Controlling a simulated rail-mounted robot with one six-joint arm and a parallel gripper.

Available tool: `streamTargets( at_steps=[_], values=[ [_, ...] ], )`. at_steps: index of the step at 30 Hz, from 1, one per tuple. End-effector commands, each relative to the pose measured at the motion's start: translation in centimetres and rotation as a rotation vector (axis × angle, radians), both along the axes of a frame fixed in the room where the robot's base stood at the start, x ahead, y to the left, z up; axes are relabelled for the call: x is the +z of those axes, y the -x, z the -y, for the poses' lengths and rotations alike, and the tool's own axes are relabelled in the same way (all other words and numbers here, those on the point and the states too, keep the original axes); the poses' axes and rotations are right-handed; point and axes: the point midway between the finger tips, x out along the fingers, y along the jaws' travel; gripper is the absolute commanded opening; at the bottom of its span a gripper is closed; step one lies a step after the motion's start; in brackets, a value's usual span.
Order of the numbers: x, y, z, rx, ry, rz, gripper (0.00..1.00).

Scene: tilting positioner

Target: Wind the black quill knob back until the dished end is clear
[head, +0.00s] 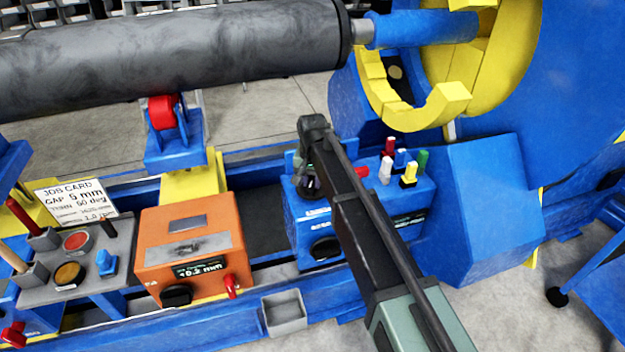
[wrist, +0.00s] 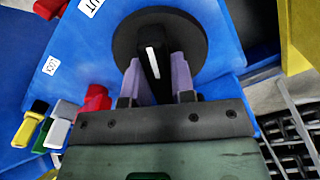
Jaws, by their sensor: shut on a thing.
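My gripper (head: 311,183) reaches down over the blue control box (head: 302,212) beside the positioner. In the wrist view, its two pale purple fingers (wrist: 158,76) are shut on the raised bar of a black round knob (wrist: 192,38). A white line marks the bar, which points nearly straight up in that picture. The knob is mostly hidden in the head view. The large dark grey cylinder (head: 180,55) lies across the top, its right end facing a blue quill (head: 420,29) with a grey tip. The tip appears at the end face; I cannot tell whether they touch.
Another black knob (head: 325,248) is on the box front. An orange box (head: 186,250), job card (head: 76,200) and button panel (head: 78,255) are left. A yellow-jawed chuck (head: 440,105) is upper right.

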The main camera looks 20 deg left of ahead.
Motion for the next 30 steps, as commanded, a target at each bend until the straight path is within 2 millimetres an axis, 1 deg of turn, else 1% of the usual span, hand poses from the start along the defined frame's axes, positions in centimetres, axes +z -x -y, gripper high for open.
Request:
streamTargets(
  at_steps=[30],
  values=[
    [-0.03, 0.06, 0.04, 0.961, 0.0, -0.001, 0.0]
  ],
)
